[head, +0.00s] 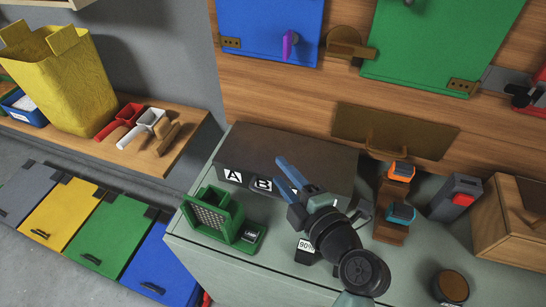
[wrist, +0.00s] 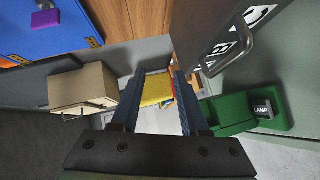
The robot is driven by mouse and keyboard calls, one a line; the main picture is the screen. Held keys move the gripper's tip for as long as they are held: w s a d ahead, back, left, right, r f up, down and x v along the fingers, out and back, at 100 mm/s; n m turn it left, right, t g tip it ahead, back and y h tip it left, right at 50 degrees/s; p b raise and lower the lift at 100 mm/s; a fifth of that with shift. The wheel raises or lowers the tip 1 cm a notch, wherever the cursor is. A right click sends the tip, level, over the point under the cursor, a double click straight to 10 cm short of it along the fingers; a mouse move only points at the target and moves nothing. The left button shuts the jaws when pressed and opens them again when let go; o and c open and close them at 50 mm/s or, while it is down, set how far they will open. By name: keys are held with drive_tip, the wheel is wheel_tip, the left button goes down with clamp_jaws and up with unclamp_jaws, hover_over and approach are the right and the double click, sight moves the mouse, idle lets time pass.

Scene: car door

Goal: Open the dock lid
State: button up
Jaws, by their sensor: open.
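A long dark grey box (head: 297,152) marked A and B stands on the green-grey counter; it looks like the dock, with its flat top down. Its labelled front also shows in the wrist view (wrist: 207,28), at the upper right, with a grey bar handle (wrist: 242,42) on it. My gripper (head: 283,168) is in front of the box near the B label and hides part of that front. Its blue fingers are apart in the wrist view (wrist: 160,78), with nothing between them. The handle lies to the right of the fingers there, not between them.
A green holder (head: 212,215) with a LAMP block (head: 250,234) stands left of my gripper. Orange-and-blue tools (head: 402,171) on a brown stand, a grey device (head: 456,196) and a wooden box (head: 510,222) stand to the right. A yellow bag (head: 62,85) is on the left shelf.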

drive_tip(key=x, duration=0.5)
drive_tip(key=shift+p, duration=0.4)
drive_tip(key=shift+s, duration=0.1)
clamp_jaws()
idle(0.9)
unclamp_jaws()
